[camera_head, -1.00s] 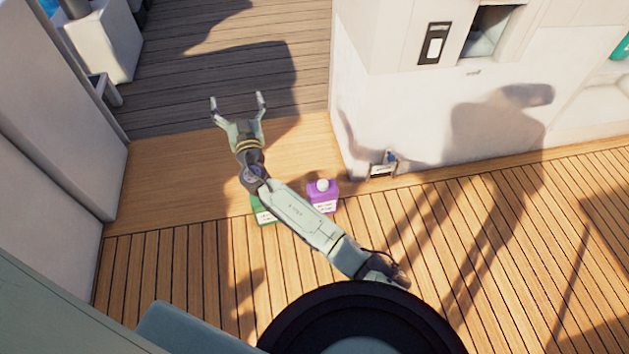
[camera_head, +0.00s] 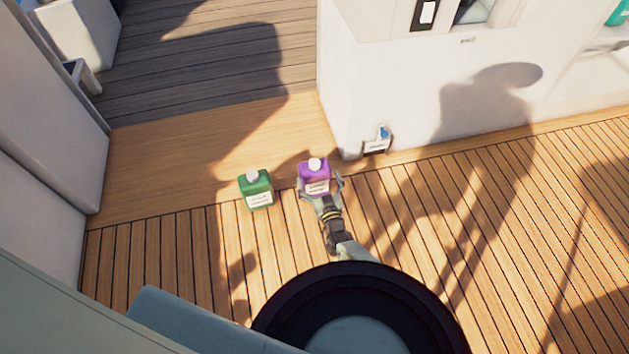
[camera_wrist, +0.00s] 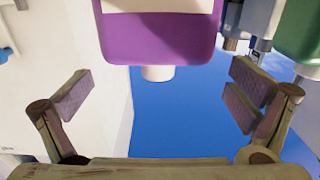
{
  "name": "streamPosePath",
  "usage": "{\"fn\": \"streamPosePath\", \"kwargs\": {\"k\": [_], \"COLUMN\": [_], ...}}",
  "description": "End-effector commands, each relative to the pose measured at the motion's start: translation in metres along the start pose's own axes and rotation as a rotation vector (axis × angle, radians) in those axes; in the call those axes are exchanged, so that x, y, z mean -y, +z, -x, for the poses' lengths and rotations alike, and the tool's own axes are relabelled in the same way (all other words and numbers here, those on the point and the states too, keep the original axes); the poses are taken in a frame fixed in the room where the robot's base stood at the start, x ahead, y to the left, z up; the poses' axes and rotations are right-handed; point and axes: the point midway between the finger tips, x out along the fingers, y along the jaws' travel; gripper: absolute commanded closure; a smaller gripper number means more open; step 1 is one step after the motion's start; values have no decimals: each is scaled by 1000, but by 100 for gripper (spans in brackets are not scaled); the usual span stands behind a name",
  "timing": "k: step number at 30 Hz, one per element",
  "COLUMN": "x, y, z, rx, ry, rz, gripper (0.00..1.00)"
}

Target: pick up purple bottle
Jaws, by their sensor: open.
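The purple bottle (camera_head: 313,175) with a white cap and a white label stands on the wooden deck in the head view. My gripper (camera_head: 321,187) is at its near side, with a finger showing at each side of the bottle's lower part. In the wrist view the purple bottle (camera_wrist: 158,35) appears upside down at the top, its cap pointing down between the fingers. My gripper (camera_wrist: 157,98) is open there, with clear gaps between both finger pads and the bottle. No contact shows.
A green bottle (camera_head: 256,189) stands just left of the purple one; it shows at the wrist view's upper right (camera_wrist: 300,30). A white wall corner (camera_head: 345,150) with a small holder (camera_head: 376,146) is to the right. Deck behind the bottles is clear.

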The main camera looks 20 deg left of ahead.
Motion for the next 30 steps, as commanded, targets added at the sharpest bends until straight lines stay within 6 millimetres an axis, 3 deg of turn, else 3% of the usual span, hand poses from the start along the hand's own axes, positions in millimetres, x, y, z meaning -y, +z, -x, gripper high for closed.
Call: {"fn": "streamPosePath", "kwargs": {"k": [5, 15, 25, 30], "x": [1, -2, -2, -2], "y": [3, 6, 3, 3], "z": [-11, -50, -55, -55], "rx": [0, 0, 0, 0], "ry": [0, -1, 0, 0], "rz": [-3, 0, -1, -1], "gripper": [0, 0, 1, 12]}}
